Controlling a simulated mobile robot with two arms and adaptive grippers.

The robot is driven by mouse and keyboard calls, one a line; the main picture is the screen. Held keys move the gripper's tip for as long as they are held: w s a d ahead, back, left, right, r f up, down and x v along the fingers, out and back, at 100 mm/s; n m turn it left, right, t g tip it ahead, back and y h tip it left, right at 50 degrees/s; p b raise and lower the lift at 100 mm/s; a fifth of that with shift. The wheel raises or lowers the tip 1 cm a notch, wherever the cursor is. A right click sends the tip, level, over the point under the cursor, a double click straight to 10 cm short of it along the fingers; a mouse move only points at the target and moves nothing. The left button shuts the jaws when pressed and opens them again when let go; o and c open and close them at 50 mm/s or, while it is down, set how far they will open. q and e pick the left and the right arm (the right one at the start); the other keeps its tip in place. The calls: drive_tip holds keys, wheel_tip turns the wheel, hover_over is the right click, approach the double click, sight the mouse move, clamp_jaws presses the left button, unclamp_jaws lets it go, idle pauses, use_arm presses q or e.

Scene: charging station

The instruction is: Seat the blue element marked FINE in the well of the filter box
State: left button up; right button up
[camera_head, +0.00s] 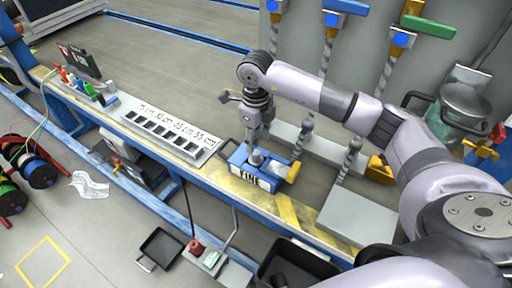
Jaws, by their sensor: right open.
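The blue element marked FINE (262,183) sits on the workbench, with its white label facing the bench's front edge. My right gripper (256,155) is open and points straight down at the top of the element, with its fingers at a grey part in the middle. Whether the fingers touch that part I cannot tell, because the gripper covers part of it. A yellow piece (293,172) shows at the element's right side. I cannot pick out the filter box or its well for sure. My left gripper is not in view.
A white slotted rack (175,128) with printed labels lies left of the element. A flat grey block (352,216) stands to the right, beside yellow-black striping (290,212). Several blue-topped posts rise behind. A dark tray (160,247) lies on the floor.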

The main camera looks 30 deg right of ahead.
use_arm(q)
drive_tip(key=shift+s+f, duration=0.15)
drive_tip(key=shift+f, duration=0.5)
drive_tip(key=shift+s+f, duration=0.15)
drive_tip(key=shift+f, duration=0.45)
use_arm(e)
wheel_tip(320, 180, up, 6)
